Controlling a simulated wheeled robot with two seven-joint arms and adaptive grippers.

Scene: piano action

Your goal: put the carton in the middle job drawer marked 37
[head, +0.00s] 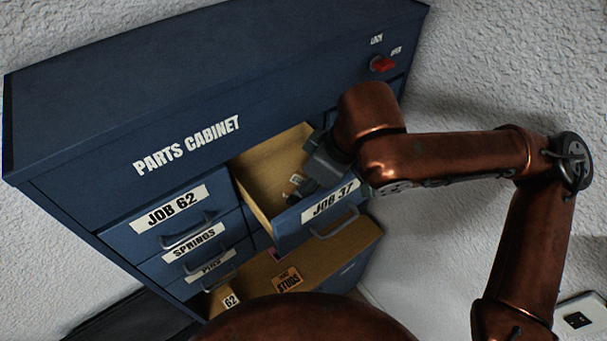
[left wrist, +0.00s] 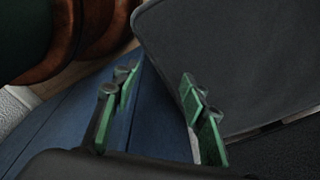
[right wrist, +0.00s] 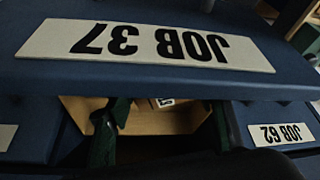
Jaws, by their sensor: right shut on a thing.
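The parts cabinet (head: 185,145) has its middle drawer marked JOB 37 (head: 330,203) pulled open. My right gripper (head: 300,187) reaches down into this drawer, behind its front panel. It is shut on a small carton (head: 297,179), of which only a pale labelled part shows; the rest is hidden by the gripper. In the right wrist view, the drawer's label is upside down above the fingers, and a small labelled piece (right wrist: 163,101) shows between them. Its marking is not readable. My left gripper (left wrist: 160,105) is open and empty, away from the drawer.
A lower drawer (head: 350,252) is also open below, with an orange studs carton (head: 287,279) and a box marked 62 (head: 231,300). Shut drawers marked JOB 62 (head: 173,210) and SPRINGS (head: 192,241) are at left. A red knob (head: 382,64) sits upper right.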

